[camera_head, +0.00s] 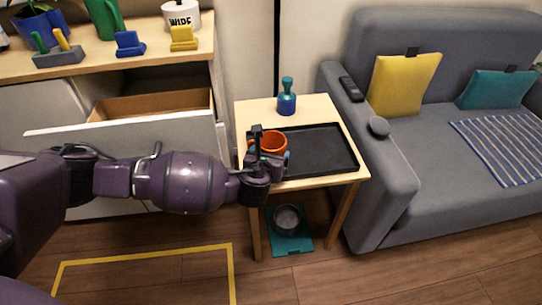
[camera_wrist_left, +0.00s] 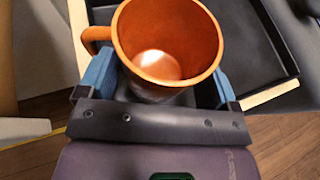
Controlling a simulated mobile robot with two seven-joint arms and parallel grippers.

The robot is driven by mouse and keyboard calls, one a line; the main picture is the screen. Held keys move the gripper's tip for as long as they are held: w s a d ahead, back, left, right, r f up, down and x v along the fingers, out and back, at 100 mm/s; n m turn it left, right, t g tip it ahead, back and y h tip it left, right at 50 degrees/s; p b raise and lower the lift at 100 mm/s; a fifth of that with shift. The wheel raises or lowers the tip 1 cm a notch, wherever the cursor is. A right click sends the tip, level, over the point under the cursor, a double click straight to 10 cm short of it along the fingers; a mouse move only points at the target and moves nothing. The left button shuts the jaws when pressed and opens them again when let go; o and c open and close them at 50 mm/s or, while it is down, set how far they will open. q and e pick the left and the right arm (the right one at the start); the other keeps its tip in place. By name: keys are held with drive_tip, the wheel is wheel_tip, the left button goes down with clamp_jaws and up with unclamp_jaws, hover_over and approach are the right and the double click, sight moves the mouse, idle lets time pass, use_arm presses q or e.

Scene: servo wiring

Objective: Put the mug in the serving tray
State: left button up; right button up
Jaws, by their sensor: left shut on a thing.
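An orange mug (camera_head: 272,141) is upright between the fingers of my left gripper (camera_head: 268,158), which is shut on it. In the left wrist view the mug (camera_wrist_left: 168,45) shows its open, empty inside and its handle at the left, with the blue fingertips of the left gripper (camera_wrist_left: 158,88) on either side. The black serving tray (camera_head: 325,150) lies on the small wooden table. The mug is over or at the tray's left end; I cannot tell whether it touches the tray. The tray also shows in the left wrist view (camera_wrist_left: 245,40). My right gripper is not in view.
A blue bottle (camera_head: 287,98) stands on the small table (camera_head: 243,110) behind the tray. A grey sofa (camera_head: 420,200) is at the right, a cabinet with an open drawer (camera_head: 150,104) at the left. A bowl on a teal mat (camera_head: 290,243) is below the table. Most of the tray is bare.

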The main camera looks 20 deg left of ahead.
use_arm(q)
drive_tip(key=o, duration=0.9)
drive_tip(key=shift+r, duration=0.2)
drive_tip(key=p+v, duration=0.4)
drive_tip(key=v, duration=0.8)
drive_tip(key=shift+p, duration=0.35)
drive_tip(key=shift+f, duration=0.1)
